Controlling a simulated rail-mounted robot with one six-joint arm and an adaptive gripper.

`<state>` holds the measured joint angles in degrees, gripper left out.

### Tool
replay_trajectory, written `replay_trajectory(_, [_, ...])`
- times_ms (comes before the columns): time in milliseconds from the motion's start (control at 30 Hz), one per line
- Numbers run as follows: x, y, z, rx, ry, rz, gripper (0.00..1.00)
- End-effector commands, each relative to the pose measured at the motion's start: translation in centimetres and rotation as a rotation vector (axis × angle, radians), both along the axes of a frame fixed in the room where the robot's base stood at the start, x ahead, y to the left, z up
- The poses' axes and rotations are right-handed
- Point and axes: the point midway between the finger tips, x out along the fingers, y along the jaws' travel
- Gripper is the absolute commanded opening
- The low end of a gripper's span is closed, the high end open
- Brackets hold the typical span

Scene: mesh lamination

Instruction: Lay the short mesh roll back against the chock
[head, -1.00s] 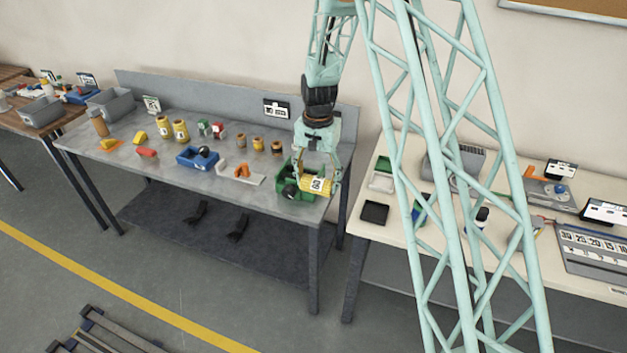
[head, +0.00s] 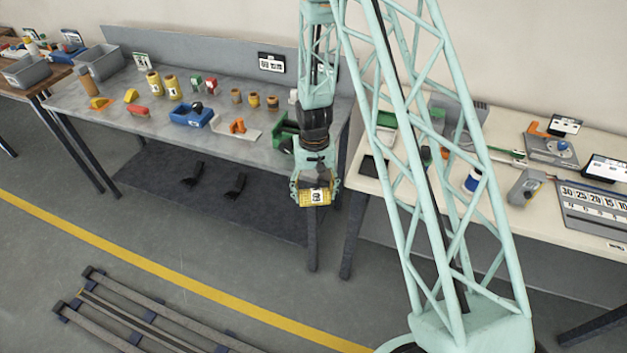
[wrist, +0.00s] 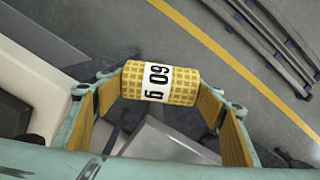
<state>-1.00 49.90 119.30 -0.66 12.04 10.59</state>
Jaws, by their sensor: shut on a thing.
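My gripper (head: 316,188) is shut on a short yellow mesh roll (head: 305,199) with a white printed label. It holds the roll level in the air, in front of the grey workbench's right end. In the wrist view the roll (wrist: 188,86) lies crosswise between the two fingers.
The grey bench (head: 225,150) also bears a blue bin (head: 190,117), a green bin (head: 285,133), a pale tray (head: 245,136) with an orange piece, and several small spools. A cream table (head: 450,200) stands to the right. Free bench top lies along the front edge.

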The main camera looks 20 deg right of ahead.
Motion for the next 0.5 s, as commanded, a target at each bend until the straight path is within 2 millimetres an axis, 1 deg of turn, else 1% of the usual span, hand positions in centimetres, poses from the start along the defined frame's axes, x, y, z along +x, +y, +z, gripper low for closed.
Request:
replay_trajectory(33, [-0.4,-0.1,-1.5,0.002,0.002,0.015,0.45])
replay_trajectory(200, [-1.3,-0.5,-4.8,0.005,-0.009,0.072,0.45])
replay_trajectory(333, [-2.0,-0.8,-7.0,0.006,-0.013,0.109,0.45])
replay_trajectory(500, [-2.4,-1.0,-8.5,0.006,-0.019,0.144,0.45])
